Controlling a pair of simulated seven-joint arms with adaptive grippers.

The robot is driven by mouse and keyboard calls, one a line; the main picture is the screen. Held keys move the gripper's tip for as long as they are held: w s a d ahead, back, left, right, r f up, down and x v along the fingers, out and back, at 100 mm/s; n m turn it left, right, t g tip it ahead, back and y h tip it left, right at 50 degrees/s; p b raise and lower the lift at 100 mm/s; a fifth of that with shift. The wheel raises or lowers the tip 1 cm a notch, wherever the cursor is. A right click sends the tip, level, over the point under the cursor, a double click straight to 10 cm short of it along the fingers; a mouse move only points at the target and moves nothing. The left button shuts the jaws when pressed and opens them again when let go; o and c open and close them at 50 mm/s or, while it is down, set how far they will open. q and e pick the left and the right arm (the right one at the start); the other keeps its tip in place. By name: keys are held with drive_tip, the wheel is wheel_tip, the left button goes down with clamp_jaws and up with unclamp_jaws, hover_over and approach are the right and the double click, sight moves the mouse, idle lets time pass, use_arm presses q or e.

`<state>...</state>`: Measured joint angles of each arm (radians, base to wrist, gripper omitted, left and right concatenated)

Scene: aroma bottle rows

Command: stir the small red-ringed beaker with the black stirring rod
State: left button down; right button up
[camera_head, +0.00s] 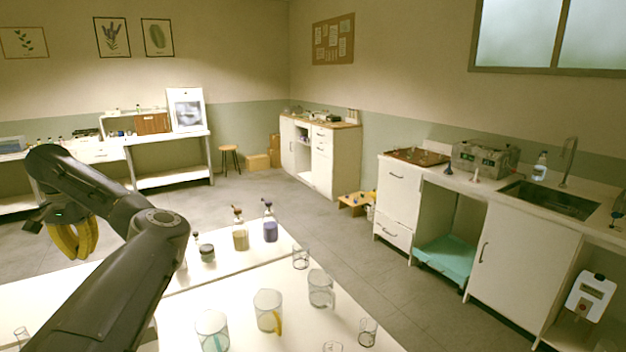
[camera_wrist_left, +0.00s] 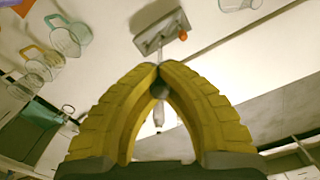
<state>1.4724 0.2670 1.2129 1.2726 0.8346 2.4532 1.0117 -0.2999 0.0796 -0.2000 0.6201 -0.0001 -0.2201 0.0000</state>
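My left gripper (camera_head: 75,238) has yellow fingers and hangs at the left in the head view, apart from the glassware. In the left wrist view its fingertips (camera_wrist_left: 158,70) meet. A dark round knob and a pale piece show through the gap between the fingers; I cannot tell that they are gripped. Small clear beakers (camera_head: 300,258) and (camera_head: 368,331) stand on the white table, but no red ring is clear on either. I cannot make out the black rod. My right gripper is not in view.
Beakers with a teal mark (camera_head: 212,332) and a yellow handle (camera_head: 268,311), and a clear one (camera_head: 320,288), stand on the table (camera_head: 200,285). A purple bottle (camera_head: 270,230), a beige bottle (camera_head: 240,238) and a dark-lidded jar (camera_head: 207,253) stand behind.

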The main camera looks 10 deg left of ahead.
use_arm(q)
drive_tip(key=s+d+r+n, duration=0.1)
drive_tip(key=s+d+r, duration=0.2)
drive_tip(key=s+r, duration=0.3)
drive_tip(key=s+d+r+n, duration=0.1)
drive_tip(key=s+d+r, duration=0.15)
drive_tip(key=s, duration=0.55)
drive_tip(key=s+d+r+n, duration=0.1)
drive_tip(key=s+d+r, duration=0.2)
drive_tip(key=s+d, duration=0.2)
drive_tip(key=s+d+r+n, duration=0.1)
drive_tip(key=s+d+r, duration=0.2)
drive_tip(key=s+d, duration=0.3)
drive_tip(key=d, duration=0.5)
drive_tip(key=shift+s+d+r+n, duration=0.2)
drive_tip(key=shift+d+r+n, duration=0.1)
drive_tip(key=shift+d+r, duration=0.05)
